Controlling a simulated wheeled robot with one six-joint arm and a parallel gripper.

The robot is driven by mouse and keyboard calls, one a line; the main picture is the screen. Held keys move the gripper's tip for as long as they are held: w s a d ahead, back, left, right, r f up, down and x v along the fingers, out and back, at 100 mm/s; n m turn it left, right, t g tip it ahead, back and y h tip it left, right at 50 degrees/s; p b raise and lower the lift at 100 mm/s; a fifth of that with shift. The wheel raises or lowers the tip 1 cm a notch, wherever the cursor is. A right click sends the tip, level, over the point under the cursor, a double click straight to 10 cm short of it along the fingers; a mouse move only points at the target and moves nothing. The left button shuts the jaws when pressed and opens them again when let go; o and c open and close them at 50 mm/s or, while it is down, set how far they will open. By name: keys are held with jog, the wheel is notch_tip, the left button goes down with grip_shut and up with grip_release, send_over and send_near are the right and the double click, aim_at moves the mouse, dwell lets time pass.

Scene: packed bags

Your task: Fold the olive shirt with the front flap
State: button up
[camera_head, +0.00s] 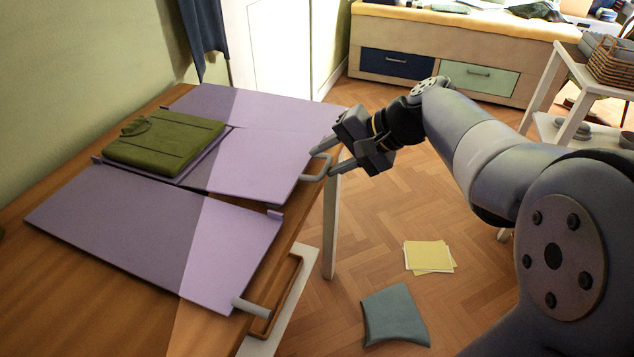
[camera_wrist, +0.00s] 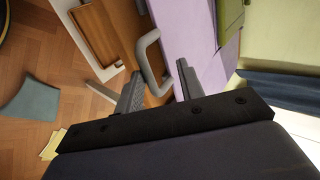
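The olive shirt (camera_head: 165,143) lies as a compact rectangle with its collar at the left, on the middle of a purple folding board. A corner of the shirt shows in the wrist view (camera_wrist: 229,12). The board's panels lie flat; the panel right of the shirt (camera_head: 255,168), at the table's front edge, has a grey U-shaped handle (camera_head: 317,178) sticking out past the edge. My gripper (camera_head: 324,160) is open at this handle. In the wrist view the handle (camera_wrist: 150,50) is between and just ahead of my open fingers (camera_wrist: 158,72); I cannot tell whether they touch it.
Other purple panels lie nearer (camera_head: 150,230) and farther (camera_head: 240,108); the near one has a grey handle (camera_head: 250,308). A wooden tray (camera_head: 285,300) is beside the table edge. A teal cushion (camera_head: 394,315) and yellow sheets (camera_head: 428,256) lie on the floor. A white shelf (camera_head: 560,75) stands right.

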jog(key=shift+r, duration=0.1)
notch_tip(320, 180, up, 5)
jog(key=p, duration=0.4)
dwell(0.3)
jog(key=d+r+p, duration=0.2)
jog(key=r+p, duration=0.1)
jog(key=s+d+r+p, duration=0.1)
jog(key=shift+r, duration=0.4)
jog(key=shift+a+f, duration=0.1)
jog(key=shift+a, duration=0.05)
